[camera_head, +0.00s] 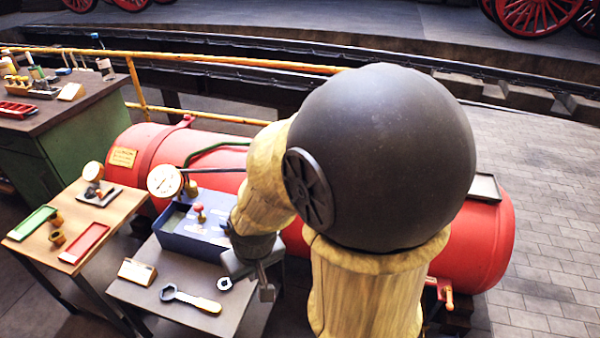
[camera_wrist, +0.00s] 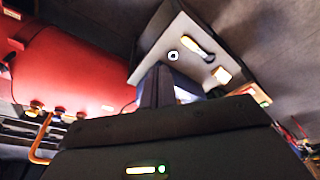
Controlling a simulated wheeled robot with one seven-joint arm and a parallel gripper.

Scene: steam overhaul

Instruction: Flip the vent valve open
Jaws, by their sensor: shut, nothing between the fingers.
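A blue box (camera_head: 196,228) on the grey-topped table carries a red-knobbed fitting (camera_head: 199,210), with a round white gauge (camera_head: 165,181) at its back left. A small orange-handled fitting (camera_head: 447,297) sits low on the right end of the red tank (camera_head: 480,247). I cannot tell which of these is the vent valve. My gripper (camera_head: 266,287) is shut and empty, just right of the blue box and above the table's right edge. In the wrist view my shut fingers (camera_wrist: 157,86) point toward the table, apart from the tank, which shows brass fittings (camera_wrist: 57,113) on its underside.
The grey table (camera_head: 180,318) holds a wrench (camera_head: 190,299), a nut (camera_head: 224,283) and a small plaque (camera_head: 137,272). A wooden table (camera_head: 75,240) with a green tray (camera_head: 32,222) and a red tray (camera_head: 84,243) stands left. A yellow railing (camera_head: 215,61) runs behind. Paving at right is clear.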

